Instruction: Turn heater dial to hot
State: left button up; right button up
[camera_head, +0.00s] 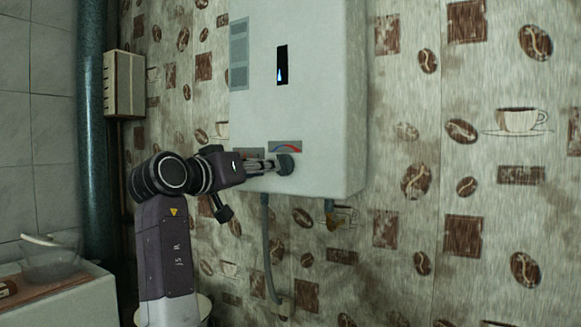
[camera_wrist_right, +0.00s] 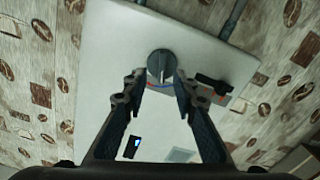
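The white heater (camera_head: 300,95) hangs on the wall; it also fills the middle of the right wrist view (camera_wrist_right: 110,50). Its dark round dial (camera_head: 285,165) sits low on the front, under a blue-to-red arc label (camera_head: 286,147). My right gripper (camera_head: 270,166) is level with the dial, at its left side in the head view. In the right wrist view the dial (camera_wrist_right: 160,66) shows a raised grip bar and lies just beyond the two parted fingertips (camera_wrist_right: 158,88). The gripper is open with nothing between its fingers; contact with the dial cannot be told. My left gripper is out of view.
A second dark knob (camera_wrist_right: 213,83) is on the heater, beside one finger. A small window (camera_head: 282,65) shows a blue flame. A hose (camera_head: 267,250) and a valve (camera_head: 333,215) hang below. A dark pipe (camera_head: 91,130) and a beige box (camera_head: 124,84) are at left.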

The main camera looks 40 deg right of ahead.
aim_at(281, 165)
jog(key=p+x, duration=0.1)
jog(key=x, duration=0.1)
jog(key=p+x, duration=0.1)
jog(key=x, duration=0.1)
jog(key=p+x, duration=0.1)
jog(key=shift+w+d+r, duration=0.35)
jog(key=shift+w, duration=0.05)
jog(key=shift+a, duration=0.1)
jog(key=shift+c, duration=0.7)
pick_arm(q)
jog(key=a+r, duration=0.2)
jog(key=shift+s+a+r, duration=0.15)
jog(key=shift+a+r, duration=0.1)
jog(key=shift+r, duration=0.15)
pick_arm(e)
grip_shut()
